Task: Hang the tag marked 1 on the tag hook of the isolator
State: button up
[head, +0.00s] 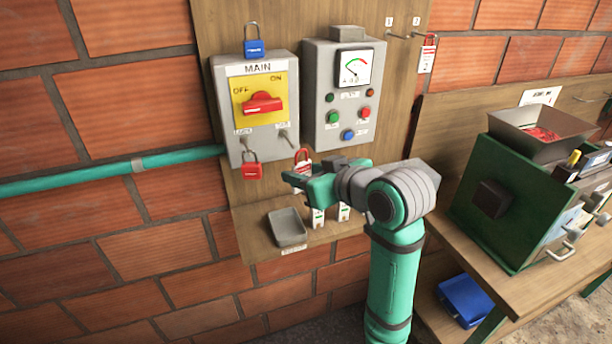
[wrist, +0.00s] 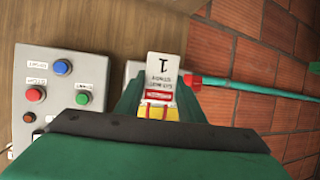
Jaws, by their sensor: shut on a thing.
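My gripper (head: 297,179) is shut on the white tag marked 1 (wrist: 163,68), which shows upside down in the wrist view. In the head view the tag is partly hidden by my gripper, with a red loop above it. The isolator (head: 236,88) is a grey box labelled MAIN with a yellow plate and a red handle (head: 262,103). Its tag hook (head: 286,139) is the right of two small pegs under the plate and looks bare. A red padlock (head: 252,167) hangs at the left peg. My gripper is below and right of the tag hook, apart from it.
A grey control box (head: 341,95) with buttons and a meter stands right of the isolator. Below are a grey tray (head: 287,227) and white tags (head: 343,212). A red-topped tag (head: 428,58) hangs at upper right. A green machine (head: 500,205) stands on the bench.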

jog(key=shift+w+a, duration=0.1)
jog(key=shift+a, duration=0.15)
jog(key=shift+w+f, duration=0.1)
jog(key=shift+w, duration=0.85)
jog(key=shift+w+d+r+x, duration=0.15)
jog(key=shift+x, duration=0.95)
jog(key=shift+w+d+r+x, duration=0.1)
jog(key=shift+w+x, duration=0.05)
jog(key=shift+x, duration=0.95)
jog(key=o, duration=1.1)
jog(key=shift+s+d, duration=0.1)
